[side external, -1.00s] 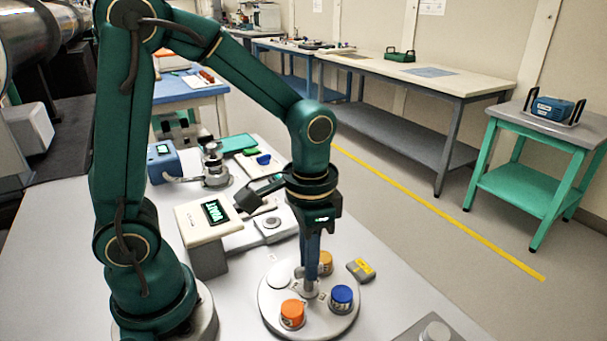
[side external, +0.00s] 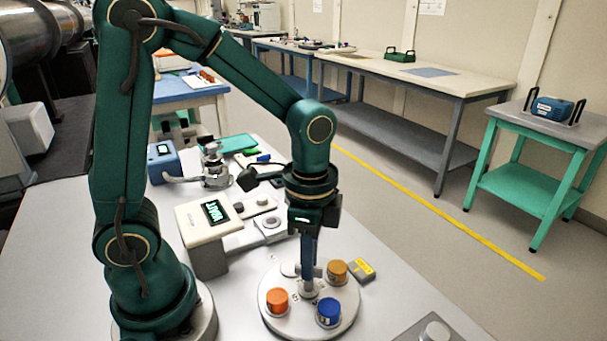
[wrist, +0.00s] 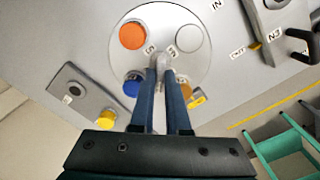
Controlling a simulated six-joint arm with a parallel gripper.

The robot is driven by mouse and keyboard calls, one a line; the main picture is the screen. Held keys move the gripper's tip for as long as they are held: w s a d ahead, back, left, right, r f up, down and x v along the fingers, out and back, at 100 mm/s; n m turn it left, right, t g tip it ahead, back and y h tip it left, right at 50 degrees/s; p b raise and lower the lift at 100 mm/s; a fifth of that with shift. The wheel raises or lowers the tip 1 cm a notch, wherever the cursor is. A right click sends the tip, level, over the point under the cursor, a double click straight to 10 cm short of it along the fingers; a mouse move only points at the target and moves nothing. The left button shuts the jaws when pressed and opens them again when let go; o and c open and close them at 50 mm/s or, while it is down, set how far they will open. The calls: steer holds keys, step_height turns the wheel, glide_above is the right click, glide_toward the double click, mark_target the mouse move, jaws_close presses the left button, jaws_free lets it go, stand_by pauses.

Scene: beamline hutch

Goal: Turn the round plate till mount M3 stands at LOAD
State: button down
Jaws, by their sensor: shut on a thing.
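The round white plate (side external: 272,317) lies on the bench and shows in the wrist view (wrist: 165,12). It carries an orange-capped mount (side external: 277,301), a blue-capped mount (side external: 328,312), an amber-capped mount (side external: 337,271) and a pale round spot (side external: 291,269), partly behind my fingers. In the wrist view the orange cap (wrist: 132,36) is upper left and the pale disc (wrist: 188,38) upper right; the blue cap (wrist: 131,88) is lower left. Small letters mark the plate, but I cannot tell which mount is M3. My gripper (side external: 309,287) points down, shut on the plate's central post (wrist: 168,62).
A yellow-labelled grey block (side external: 363,269) sits close beside the plate. A console with a lit green display (side external: 214,211) stands behind left. A grey box with a round knob (side external: 435,330) is at the front right. Bench labels in the wrist view are mostly unreadable.

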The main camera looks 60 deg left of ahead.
steer(key=shift+r, duration=0.1)
steer(key=c, duration=0.9)
jaws_free()
steer(key=shift+r, duration=2.55)
